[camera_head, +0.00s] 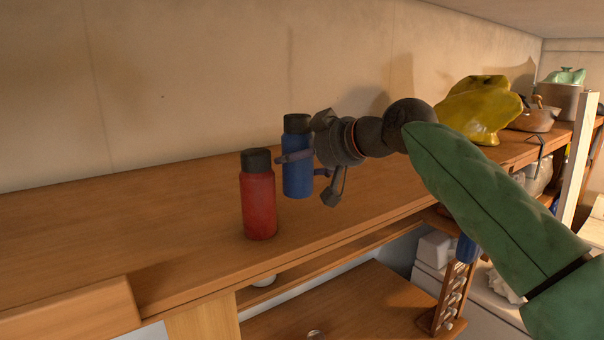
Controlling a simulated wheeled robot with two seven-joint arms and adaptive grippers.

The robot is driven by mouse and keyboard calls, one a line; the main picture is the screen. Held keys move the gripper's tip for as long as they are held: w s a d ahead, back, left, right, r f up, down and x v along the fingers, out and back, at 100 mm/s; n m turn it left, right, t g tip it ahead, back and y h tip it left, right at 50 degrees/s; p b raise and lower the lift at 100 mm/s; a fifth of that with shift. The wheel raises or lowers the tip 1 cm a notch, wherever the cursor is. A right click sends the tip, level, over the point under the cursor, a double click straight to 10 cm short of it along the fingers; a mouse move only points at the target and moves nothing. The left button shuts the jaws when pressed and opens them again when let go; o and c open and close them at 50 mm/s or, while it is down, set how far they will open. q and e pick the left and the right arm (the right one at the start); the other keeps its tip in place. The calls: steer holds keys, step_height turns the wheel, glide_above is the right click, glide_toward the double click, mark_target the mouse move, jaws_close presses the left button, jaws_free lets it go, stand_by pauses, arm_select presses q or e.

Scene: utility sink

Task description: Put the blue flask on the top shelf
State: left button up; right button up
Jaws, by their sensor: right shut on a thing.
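The blue flask (297,180) with a black cap is upright at the top shelf (120,215), behind and to the right of a red flask. My right gripper (304,164) reaches in from the right and is shut on the blue flask, with its fingers around the flask's body. The flask's base is at or just above the shelf surface; I cannot tell whether it touches. My left gripper is not in view.
The red flask (258,200) stands near the shelf's front edge, close to the blue one. A yellow vase-like object (480,110), a brown pot (535,117) and a metal pot (560,100) stand farther right. The shelf's left part is clear.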

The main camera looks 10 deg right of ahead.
mark_target(301, 173)
steer(key=f, duration=0.1)
steer(key=w+f, duration=0.1)
steer(key=f, duration=0.1)
steer(key=shift+w+f, duration=0.35)
steer(key=shift+s+d+f, duration=0.1)
steer(key=shift+s+f, duration=0.1)
steer(key=shift+f, duration=0.2)
steer(key=shift+w, duration=0.1)
steer(key=shift+f, duration=0.15)
steer(key=o, duration=1.4)
steer(key=shift+o, duration=0.2)
steer(key=b+v, duration=0.2)
steer(key=v, duration=1)
